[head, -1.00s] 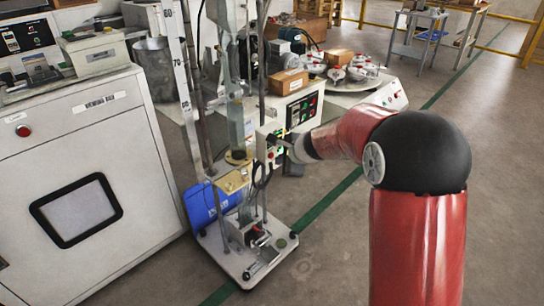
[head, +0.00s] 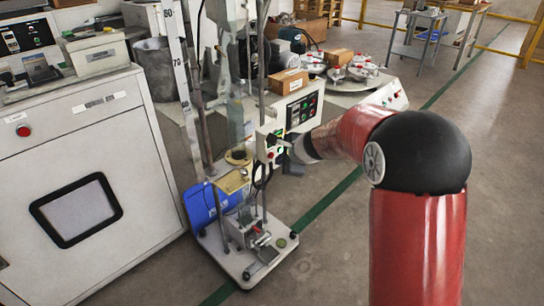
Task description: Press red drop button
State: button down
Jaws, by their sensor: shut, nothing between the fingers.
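The drop tester (head: 238,150) stands in the middle of the head view, with a clear vertical tube and metal posts. Its small pale control box (head: 262,142) sits on the right side of the column and carries small coloured buttons. Whether the tips touch a button cannot be told.
A white cabinet (head: 75,150) with a dark-framed window fills the left. A blue drum (head: 204,206) lies behind the tester's white base (head: 246,262). A second machine with cardboard boxes (head: 288,82) and a round table stands behind. Floor at the right is open.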

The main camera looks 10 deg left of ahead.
dwell(0.5)
jog(key=shift+w+a, duration=0.25)
jog(key=shift+a, duration=0.1)
jog(key=shift+w+a+p, duration=0.3)
jog(key=shift+a+p, duration=0.05)
jog(key=shift+p, duration=0.1)
dwell(0.6)
jog(key=shift+s+d, duration=0.1)
jog(key=shift+s+d+b, duration=0.5)
jog(key=shift+d+b, duration=0.05)
jog(key=shift+d, duration=0.05)
dwell(0.3)
jog(key=s+d+b, duration=0.1)
jog(key=d, duration=0.1)
jog(key=s+d+b, duration=0.1)
jog(key=s+d, duration=0.1)
jog(key=shift+b, duration=0.35)
dwell(0.4)
